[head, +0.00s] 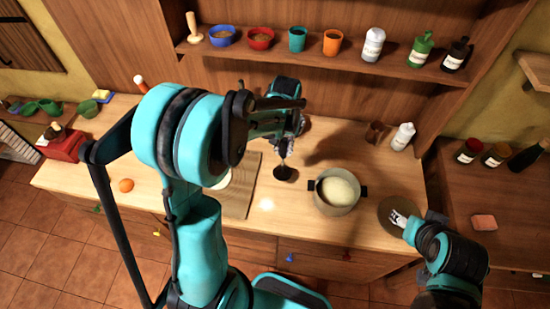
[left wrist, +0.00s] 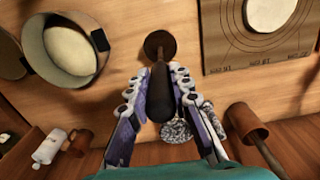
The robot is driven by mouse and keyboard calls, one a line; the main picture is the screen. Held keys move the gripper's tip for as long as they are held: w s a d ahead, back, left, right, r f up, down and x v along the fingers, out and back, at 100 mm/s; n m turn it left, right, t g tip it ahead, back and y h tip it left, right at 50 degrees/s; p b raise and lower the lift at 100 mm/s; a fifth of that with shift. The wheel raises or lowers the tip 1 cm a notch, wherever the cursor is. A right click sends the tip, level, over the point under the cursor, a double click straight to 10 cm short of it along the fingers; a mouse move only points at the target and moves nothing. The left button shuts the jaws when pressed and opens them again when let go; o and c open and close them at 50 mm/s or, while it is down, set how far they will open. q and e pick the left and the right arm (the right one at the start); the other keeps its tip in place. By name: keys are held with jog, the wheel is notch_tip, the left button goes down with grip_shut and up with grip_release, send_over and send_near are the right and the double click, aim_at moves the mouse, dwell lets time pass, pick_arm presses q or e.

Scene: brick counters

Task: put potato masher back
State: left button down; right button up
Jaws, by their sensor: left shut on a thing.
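My left gripper (head: 288,145) is over the back middle of the counter, left of the pot. In the left wrist view its fingers (left wrist: 160,100) are shut around the dark handle of a tool (left wrist: 159,82), which appears to be the potato masher. A dark round disc (head: 285,173) shows below the gripper, at the handle's far end in the wrist view; whether it touches the counter is unclear.
A pot (head: 335,208) with pale contents stands right of the left gripper. A board (head: 240,200) lies to the left, partly behind my arm. A brown cup (head: 374,132) and white bottle (head: 402,137) stand at the back right. A shelf above holds bowls, cups and bottles.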

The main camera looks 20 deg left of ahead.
pick_arm(q)
jog(key=shift+s+a+f+b, duration=0.1)
jog(key=shift+a+f, duration=0.35)
jog(key=shift+f, duration=0.55)
jog(key=shift+s+a+f+b, duration=0.15)
jog(key=shift+a+f, duration=0.35)
jog(key=shift+f, duration=0.45)
jog(key=shift+s+a+f+b, duration=0.1)
jog(key=shift+a+f, duration=0.35)
jog(key=shift+f, duration=0.55)
jog(key=shift+s, duration=0.1)
jog(key=c, duration=1.4)
grip_release()
jog(key=shift+f, duration=0.1)
jog(key=shift+o, duration=0.2)
